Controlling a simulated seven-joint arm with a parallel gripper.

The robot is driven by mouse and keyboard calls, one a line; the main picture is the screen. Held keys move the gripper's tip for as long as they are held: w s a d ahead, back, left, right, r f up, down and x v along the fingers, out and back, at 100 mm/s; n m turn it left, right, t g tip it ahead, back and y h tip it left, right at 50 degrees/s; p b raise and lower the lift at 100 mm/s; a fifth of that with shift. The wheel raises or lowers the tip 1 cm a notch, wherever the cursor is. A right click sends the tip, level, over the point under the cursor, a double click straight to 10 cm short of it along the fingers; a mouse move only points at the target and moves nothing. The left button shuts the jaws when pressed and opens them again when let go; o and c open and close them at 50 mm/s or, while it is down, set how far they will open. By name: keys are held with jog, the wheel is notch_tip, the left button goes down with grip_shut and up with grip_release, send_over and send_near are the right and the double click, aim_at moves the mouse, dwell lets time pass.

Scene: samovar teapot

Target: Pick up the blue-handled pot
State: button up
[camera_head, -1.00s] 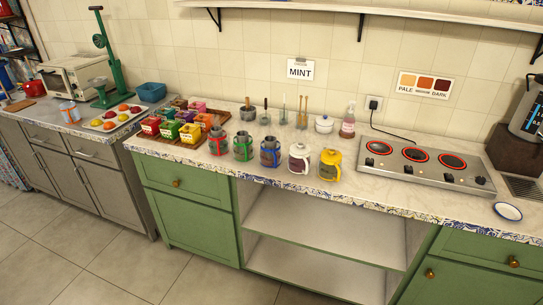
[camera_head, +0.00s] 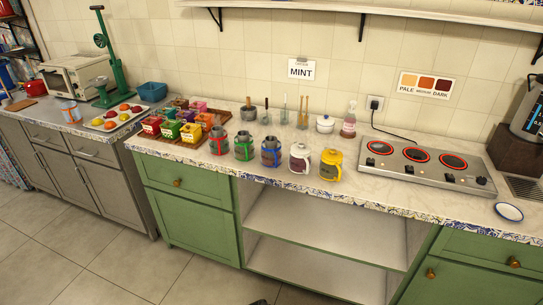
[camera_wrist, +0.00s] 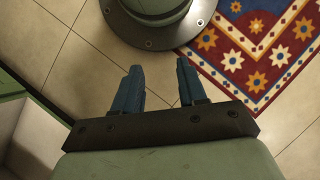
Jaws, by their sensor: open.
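The blue-handled pot (camera_head: 270,153) stands upright on the counter in the head view. It is a grey metal pot with blue trim, the middle one in a row of similar pots near the front edge. To its left are a green-trimmed pot (camera_head: 243,147) and a red-trimmed pot (camera_head: 219,143). To its right are a white pot (camera_head: 299,159) and a yellow pot (camera_head: 330,166). My gripper (camera_wrist: 158,84) shows in the wrist view with its two blue fingers apart and nothing between them. It points at the floor, away from the pots.
The marble counter (camera_head: 400,198) has bare room in front of the stove (camera_head: 423,163). Trays of coloured boxes (camera_head: 190,131) stand left of the pots. Cups with utensils (camera_head: 302,115) stand behind. Below is an open shelf (camera_head: 320,228). A patterned rug (camera_wrist: 255,45) lies on the floor.

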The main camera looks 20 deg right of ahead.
jog(key=w+a+r+t+h, duration=0.1)
jog(key=w+r+t, duration=0.1)
jog(key=w+r, duration=0.85)
jog(key=w+r+n+t+h, duration=0.1)
jog(key=w+r+t, duration=0.35)
jog(key=w, duration=1.05)
jog(key=w+a+r+t+h, duration=0.1)
jog(key=w+r, duration=0.9)
jog(key=w, duration=0.3)
jog(key=w+d+r+m+h, duration=0.3)
jog(key=r, duration=0.4)
jog(key=w+d+r+m+h, duration=0.2)
jog(key=w+d+r+m, duration=0.15)
jog(key=r, duration=0.35)
jog(key=w+d+r+m+h, duration=0.2)
jog(key=w+r+h, duration=0.15)
jog(key=r, duration=0.35)
jog(key=m+g+h, duration=0.2)
jog(key=m, duration=0.9)
send_near(272, 153)
jog(key=s+d+f, duration=0.3)
jog(key=s+f, duration=0.1)
jog(key=shift+r+x, duration=0.1)
jog(key=shift+x, duration=1.15)
jog(key=shift+r+x, duration=0.15)
jog(key=shift+x, duration=1.1)
jog(key=shift+d, duration=0.1)
grip_shut()
